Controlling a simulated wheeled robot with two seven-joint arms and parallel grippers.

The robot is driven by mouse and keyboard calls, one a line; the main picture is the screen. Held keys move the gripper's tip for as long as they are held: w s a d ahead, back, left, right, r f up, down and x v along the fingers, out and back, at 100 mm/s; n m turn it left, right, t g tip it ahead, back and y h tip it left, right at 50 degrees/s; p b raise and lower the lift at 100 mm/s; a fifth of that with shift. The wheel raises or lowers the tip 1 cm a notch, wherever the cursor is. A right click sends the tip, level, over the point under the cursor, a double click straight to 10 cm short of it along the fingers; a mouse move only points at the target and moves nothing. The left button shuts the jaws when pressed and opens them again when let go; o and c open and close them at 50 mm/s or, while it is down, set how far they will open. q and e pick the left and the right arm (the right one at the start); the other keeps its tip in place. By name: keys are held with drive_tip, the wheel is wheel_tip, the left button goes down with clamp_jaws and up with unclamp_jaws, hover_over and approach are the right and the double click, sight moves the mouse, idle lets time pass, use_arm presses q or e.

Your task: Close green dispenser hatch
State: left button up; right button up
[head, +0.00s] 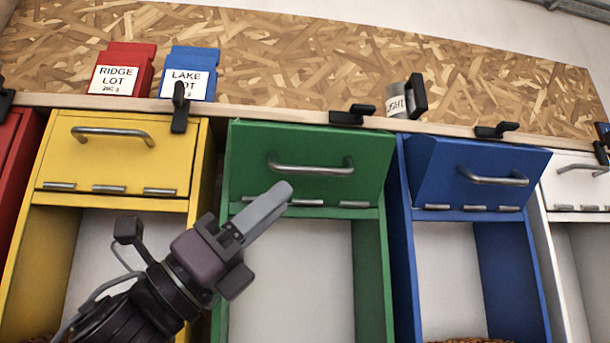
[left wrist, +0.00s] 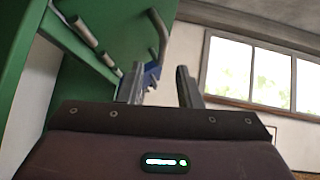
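The green dispenser (head: 388,270) stands in the middle of the head view. Its green hatch (head: 252,150), with a silver bar handle (head: 312,168), is hinged along its lower edge. The hatch seems to lean outward a little at the top, overlapping the frame. The black latch (head: 350,116) above it lies sideways. My left gripper (head: 284,190) is in front of the hatch's lower edge, below and left of the handle. In the left wrist view its fingers (left wrist: 160,84) stand apart with nothing between them, and the green hatch (left wrist: 105,40) is on the left. My right gripper is not in view.
The yellow hatch (head: 88,157) at left looks flush, its latch (head: 180,108) turned down. The blue hatch (head: 450,170) at right leans outward. A white dispenser (head: 575,190) is far right.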

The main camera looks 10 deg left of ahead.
sight(304, 173)
use_arm(q)
drive_tip(key=p+x, duration=0.2)
drive_tip(key=x, duration=0.3)
drive_tip(key=shift+s+d+r+p, duration=0.15)
drive_tip(key=shift+r+p, duration=0.05)
drive_tip(key=shift+p, duration=0.2)
drive_tip(key=shift+d+r, duration=0.1)
drive_tip(key=shift+d, duration=0.05)
drive_tip(key=shift+c, duration=0.7)
clamp_jaws()
